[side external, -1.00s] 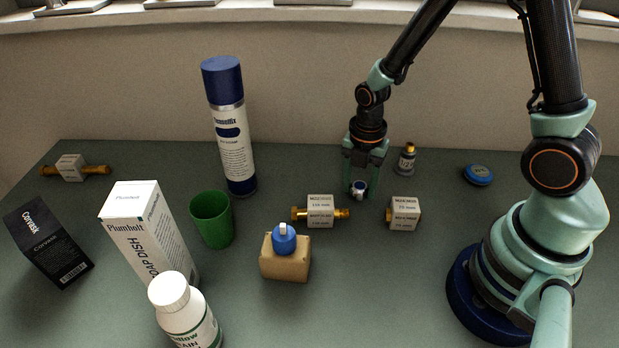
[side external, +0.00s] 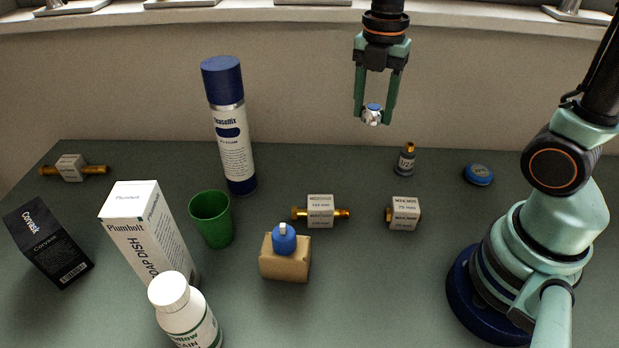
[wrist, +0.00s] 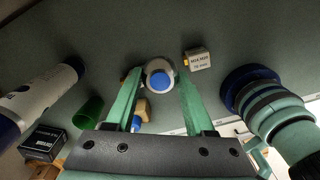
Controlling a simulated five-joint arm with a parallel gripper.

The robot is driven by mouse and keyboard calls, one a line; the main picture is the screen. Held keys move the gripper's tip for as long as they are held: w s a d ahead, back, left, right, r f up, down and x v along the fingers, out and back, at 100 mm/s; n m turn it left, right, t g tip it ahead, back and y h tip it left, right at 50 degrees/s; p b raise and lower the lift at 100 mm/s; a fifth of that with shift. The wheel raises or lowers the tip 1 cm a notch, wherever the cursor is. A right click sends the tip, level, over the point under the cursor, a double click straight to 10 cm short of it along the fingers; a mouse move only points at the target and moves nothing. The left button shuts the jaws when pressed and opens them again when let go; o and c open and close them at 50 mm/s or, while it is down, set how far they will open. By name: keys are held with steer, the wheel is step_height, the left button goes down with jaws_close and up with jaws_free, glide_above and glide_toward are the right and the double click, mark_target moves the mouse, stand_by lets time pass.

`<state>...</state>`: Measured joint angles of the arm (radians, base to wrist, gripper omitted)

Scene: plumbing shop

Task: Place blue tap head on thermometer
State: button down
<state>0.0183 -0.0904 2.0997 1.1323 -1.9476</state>
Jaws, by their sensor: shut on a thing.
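The blue tap head (side external: 373,114), a small chrome-white piece with a blue top, is held between the fingertips of my gripper (side external: 376,117). It hangs high above the back of the table, apart from everything below. In the wrist view the tap head (wrist: 160,77) shows its round blue cap facing the camera between the green fingers. I cannot tell for sure which thing is the thermometer. A small blue round disc (side external: 478,174) lies flat at the back right, right of and below my gripper; its face is too small to read.
Below my gripper lie a brass fitting with a white box (side external: 320,211), a shorter one (side external: 404,213) and a small grey weight-like piece (side external: 405,160). A blue-knobbed tan block (side external: 285,262), green cup (side external: 211,219) and tall spray can (side external: 230,130) stand left. Front centre-right is clear.

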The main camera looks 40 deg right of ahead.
steer(key=s+d+m, duration=0.1)
steer(key=d+m, duration=0.3)
steer(key=d, duration=0.4)
step_height(320, 180, up, 2)
steer(key=m, duration=1.2)
glide_above(480, 171)
step_height(480, 171, down, 19)
steer(key=shift+f, duration=0.1)
steer(key=shift+f, duration=0.15)
steer(key=shift+c, duration=1.3)
jaws_free()
